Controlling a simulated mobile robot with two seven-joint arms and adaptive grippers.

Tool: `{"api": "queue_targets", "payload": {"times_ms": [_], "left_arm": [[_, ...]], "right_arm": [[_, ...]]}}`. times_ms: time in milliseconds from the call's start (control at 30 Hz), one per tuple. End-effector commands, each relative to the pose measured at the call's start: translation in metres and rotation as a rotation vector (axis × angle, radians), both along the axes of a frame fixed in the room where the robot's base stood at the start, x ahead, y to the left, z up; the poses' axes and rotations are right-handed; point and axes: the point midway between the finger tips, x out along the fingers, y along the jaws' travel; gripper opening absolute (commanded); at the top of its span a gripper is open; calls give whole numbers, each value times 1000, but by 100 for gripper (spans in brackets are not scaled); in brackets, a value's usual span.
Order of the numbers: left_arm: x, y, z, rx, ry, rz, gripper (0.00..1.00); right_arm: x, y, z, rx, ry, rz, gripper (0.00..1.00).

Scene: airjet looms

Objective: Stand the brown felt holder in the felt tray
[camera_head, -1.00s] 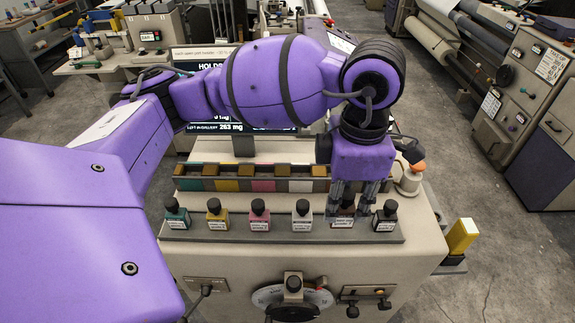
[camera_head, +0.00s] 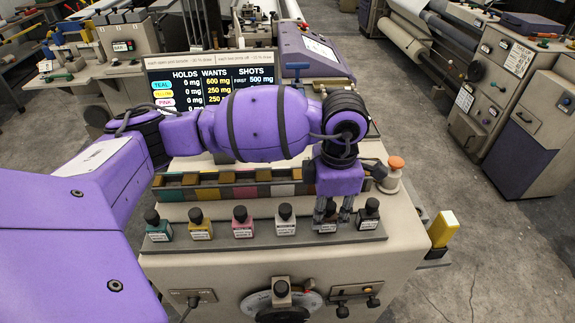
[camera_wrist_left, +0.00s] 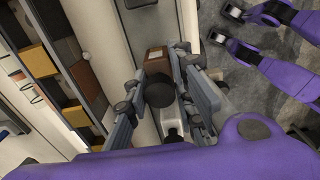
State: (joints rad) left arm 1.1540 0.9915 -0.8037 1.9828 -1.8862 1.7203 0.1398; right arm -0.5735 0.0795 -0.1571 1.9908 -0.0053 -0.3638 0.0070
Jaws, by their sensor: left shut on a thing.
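My left gripper (camera_head: 328,214) is shut on a small brown bottle-shaped holder (camera_head: 327,225) with a black cap and pale label. The holder is upright in line with its row; I cannot tell whether it touches the ledge. In the left wrist view, the finger pads of the gripper (camera_wrist_left: 167,75) flank a black cap and a brown block-like body (camera_wrist_left: 157,62). No felt tray is clearly identifiable; a grey ledge (camera_head: 260,240) carries the row, and a long tray with coloured compartments (camera_head: 228,192) lies behind it.
Black-capped bottles stand on both sides, white (camera_head: 285,227) to the left and black (camera_head: 368,219) to the right. A yellow block (camera_head: 443,229) stands at the machine's right side. An orange-topped knob (camera_head: 396,163) and a display screen (camera_head: 200,85) are behind.

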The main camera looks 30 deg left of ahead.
Motion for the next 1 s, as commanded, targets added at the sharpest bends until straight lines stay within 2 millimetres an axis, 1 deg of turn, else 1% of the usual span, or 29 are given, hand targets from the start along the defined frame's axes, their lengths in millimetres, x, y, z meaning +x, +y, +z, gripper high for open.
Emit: {"api": "queue_targets", "payload": {"times_ms": [133, 167, 300, 567, 667, 767, 867, 1000], "left_arm": [[1, -1, -2, -1, -3, -1, 0], [1, 0, -2, -1, -3, -1, 24], [1, -1, -1, 0, -4, -1, 42], [2, -1, 0, 0, -5, -1, 42], [2, -1, 4, -1, -6, -1, 42], [3, -1, 15, -1, -9, -2, 42], [3, -1, 34, -1, -11, -2, 42], [3, -1, 66, -1, -11, -2, 42]], "right_arm": [[-1, 0, -1, 0, 1, 0, 0], [-1, 0, -1, 0, 1, 0, 0], [0, 0, -1, 0, 0, 0, 0], [-1, 0, -1, 0, 1, 0, 0], [1, 0, 2, 0, -3, 0, 0], [-1, 0, 0, 0, 1, -1, 0], [-2, 0, -1, 1, 3, -2, 0], [-3, 0, -2, 0, 6, -2, 0]]}}
